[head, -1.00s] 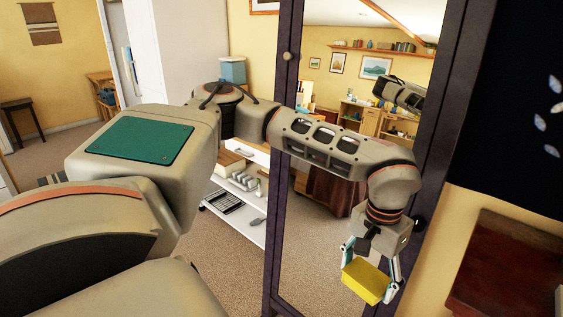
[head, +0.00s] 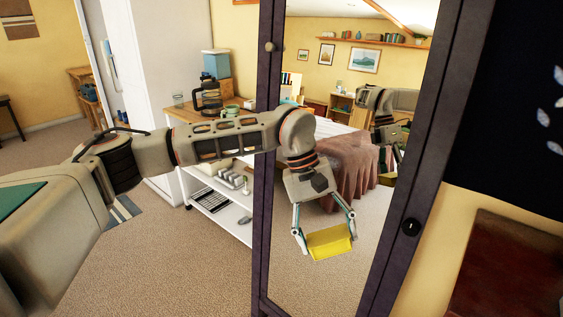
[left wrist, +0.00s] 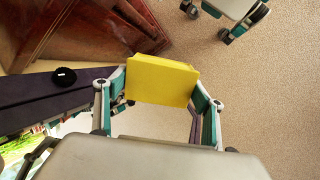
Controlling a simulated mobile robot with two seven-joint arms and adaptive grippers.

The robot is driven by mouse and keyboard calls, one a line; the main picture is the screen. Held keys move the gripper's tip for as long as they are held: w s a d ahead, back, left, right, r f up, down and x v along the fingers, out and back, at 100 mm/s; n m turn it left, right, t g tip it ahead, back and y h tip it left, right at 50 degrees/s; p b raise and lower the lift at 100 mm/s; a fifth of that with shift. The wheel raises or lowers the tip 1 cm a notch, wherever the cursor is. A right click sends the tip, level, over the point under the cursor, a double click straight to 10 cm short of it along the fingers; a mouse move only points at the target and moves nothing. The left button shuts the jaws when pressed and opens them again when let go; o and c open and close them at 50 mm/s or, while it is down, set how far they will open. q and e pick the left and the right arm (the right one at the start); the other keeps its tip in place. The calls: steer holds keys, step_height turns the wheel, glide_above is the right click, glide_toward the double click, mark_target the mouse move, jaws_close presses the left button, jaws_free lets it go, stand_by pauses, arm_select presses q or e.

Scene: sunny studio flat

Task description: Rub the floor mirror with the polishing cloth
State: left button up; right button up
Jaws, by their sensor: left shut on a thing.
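The floor mirror (head: 300,280) is tall, with a dark purple frame and a reflective pane, standing in the middle of the head view. My left gripper (head: 325,228) is in front of the pane, pointing down, shut on the yellow polishing cloth (head: 330,242), which looks like a thick folded block. The cloth appears apart from the glass; my arm's reflection shows separately. In the left wrist view the cloth (left wrist: 162,80) sits between both fingers, and the mirror's frame (left wrist: 40,98) runs at left. Part of what seems my right gripper (left wrist: 230,18) shows at the top edge, its opening unclear.
A white trolley (head: 225,225) with items stands behind my left arm, left of the mirror. A dark red wooden piece of furniture (head: 515,275) stands at the right. Carpet (head: 195,285) is bare left of the mirror's foot. A white cabinet (head: 150,65) stands farther back.

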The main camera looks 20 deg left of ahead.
arm_select(q)
steer(key=w+d+r+n+t+h+b, duration=0.1)
steer(key=w+r+n+t+h, duration=0.5)
steer(key=w+r+n+t, duration=0.4)
steer(key=w+a+f+n+t+y, duration=0.15)
steer(key=w+a+n+t, duration=0.25)
steer(key=a, duration=0.4)
steer(key=w+a+f+n+t+y, duration=0.1)
steer(key=w+a+n+t+y, duration=0.25)
steer(key=a, duration=0.55)
steer(key=b+x, duration=0.1)
steer(key=x, duration=0.1)
steer(key=b+x, duration=0.2)
steer(key=x, duration=0.1)
steer(key=shift+w+d+f, duration=0.25)
steer(key=shift+f, duration=0.05)
steer(key=shift+b+x, duration=0.45)
steer(key=shift+x, duration=0.4)
